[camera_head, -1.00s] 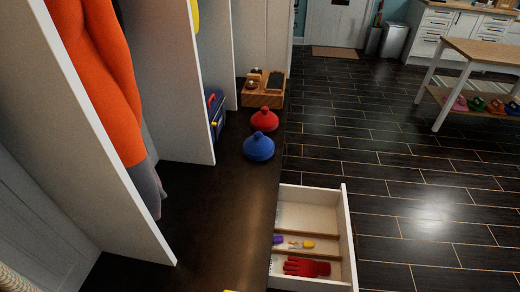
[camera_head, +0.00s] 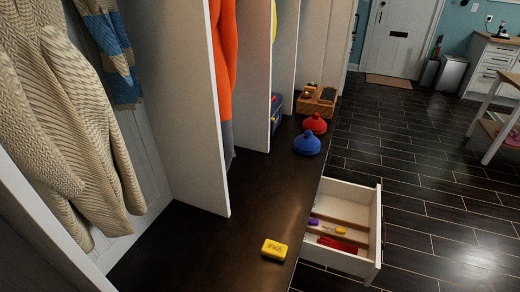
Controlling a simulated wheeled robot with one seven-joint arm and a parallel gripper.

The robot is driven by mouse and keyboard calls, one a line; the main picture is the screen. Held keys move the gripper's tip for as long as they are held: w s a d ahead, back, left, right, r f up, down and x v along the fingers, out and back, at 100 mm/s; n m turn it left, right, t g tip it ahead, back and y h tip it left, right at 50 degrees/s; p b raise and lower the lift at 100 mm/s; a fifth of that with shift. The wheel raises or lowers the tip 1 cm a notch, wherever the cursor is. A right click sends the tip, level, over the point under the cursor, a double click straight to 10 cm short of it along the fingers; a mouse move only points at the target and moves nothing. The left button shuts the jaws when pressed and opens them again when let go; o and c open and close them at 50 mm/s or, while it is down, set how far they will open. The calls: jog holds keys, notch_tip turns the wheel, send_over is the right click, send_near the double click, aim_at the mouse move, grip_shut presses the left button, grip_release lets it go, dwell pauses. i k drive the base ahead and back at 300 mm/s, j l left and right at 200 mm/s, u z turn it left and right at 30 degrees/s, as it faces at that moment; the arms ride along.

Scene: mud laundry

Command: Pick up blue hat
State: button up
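The blue hat (camera_head: 307,143) sits on the dark bench top, near its right edge. It is a rounded knit shape with a small knob on top. A similar red hat (camera_head: 315,123) sits just behind it, close by. Nothing covers the blue hat. My gripper is not in view.
A yellow block (camera_head: 274,249) lies on the dark bench (camera_head: 215,248) nearer to me. An open drawer (camera_head: 376,228) juts out below the bench, holding red gloves and small items. A wooden organizer (camera_head: 318,102) stands behind the hats. Upright dividers and hanging coats flank the left.

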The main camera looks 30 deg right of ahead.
aim_at(307, 144)
jog(key=i+l+u, duration=0.15)
jog(key=u, duration=0.2)
jog(key=i+l+u, duration=0.1)
jog(key=l+u, duration=0.25)
jog(key=i+l+u, duration=0.1)
jog(key=l+u, duration=0.2)
jog(key=i+l, duration=0.1)
jog(key=l, duration=0.45)
jog(key=i+l, duration=0.1)
jog(key=l, duration=0.45)
jog(key=i+l, duration=0.1)
jog(key=l, duration=0.4)
jog(key=i+l, duration=0.15)
jog(key=l, duration=0.4)
jog(key=i+l, duration=0.1)
jog(key=l, duration=1.8)
jog(key=i, duration=0.05)
